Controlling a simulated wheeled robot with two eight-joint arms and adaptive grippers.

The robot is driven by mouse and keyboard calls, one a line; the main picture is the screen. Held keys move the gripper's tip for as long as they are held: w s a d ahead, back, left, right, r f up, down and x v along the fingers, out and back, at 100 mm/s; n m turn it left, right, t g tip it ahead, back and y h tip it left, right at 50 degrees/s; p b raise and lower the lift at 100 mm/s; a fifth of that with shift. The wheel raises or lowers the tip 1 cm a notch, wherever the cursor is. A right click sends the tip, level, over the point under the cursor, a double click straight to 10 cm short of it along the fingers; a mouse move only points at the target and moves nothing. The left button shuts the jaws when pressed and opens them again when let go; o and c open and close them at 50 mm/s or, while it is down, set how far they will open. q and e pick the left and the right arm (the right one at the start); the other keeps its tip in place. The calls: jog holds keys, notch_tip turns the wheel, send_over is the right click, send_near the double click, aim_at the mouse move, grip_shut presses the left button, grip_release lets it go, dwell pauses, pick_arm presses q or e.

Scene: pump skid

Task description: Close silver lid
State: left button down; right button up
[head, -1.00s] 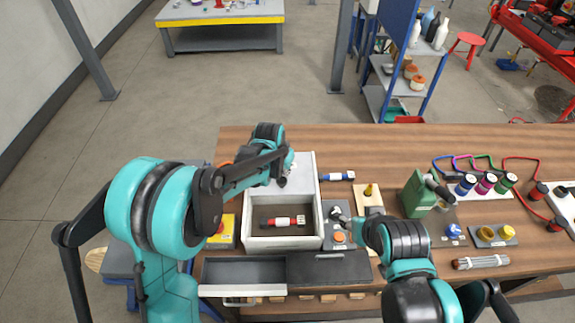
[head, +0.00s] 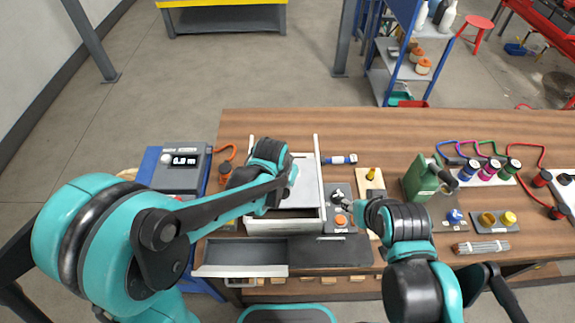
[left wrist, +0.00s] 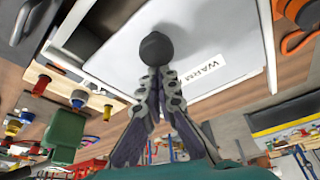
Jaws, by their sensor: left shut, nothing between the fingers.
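The silver lid (head: 303,186) is a flat pale panel lying between the side rails of a white box (head: 284,225) on the bench. In the head view it covers most of the box top, and my arm hides part of it. In the left wrist view the lid (left wrist: 190,75) has a round black knob (left wrist: 156,48) and a label reading WARM. My left gripper (head: 290,176) is at the lid; in the wrist view its shut fingertips (left wrist: 158,78) are at the knob, not around it. My right gripper (head: 364,207) is over the bench right of the box; its fingers are unclear.
An open grey tray (head: 240,257) stands in front of the box. A device with a display (head: 182,172) is at the left. The bench behind is clear.

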pick_arm(q)
jog(key=s, duration=0.5)
jog(key=shift+s, duration=0.1)
jog(key=shift+f, duration=0.1)
jog(key=v, duration=1.2)
jog(key=s+a+f+n+t+y+b, duration=0.1)
jog(key=s+a+f+n+b, duration=0.1)
jog(key=a, duration=0.6)
jog(key=s+a+f+n+t+b, duration=0.2)
jog(key=s+a+n, duration=0.1)
jog(key=a, duration=0.6)
jog(key=shift+s+t+y+b, duration=0.15)
jog(key=shift+t+y+b, duration=0.15)
jog(key=shift+y, duration=0.1)
dwell(0.8)
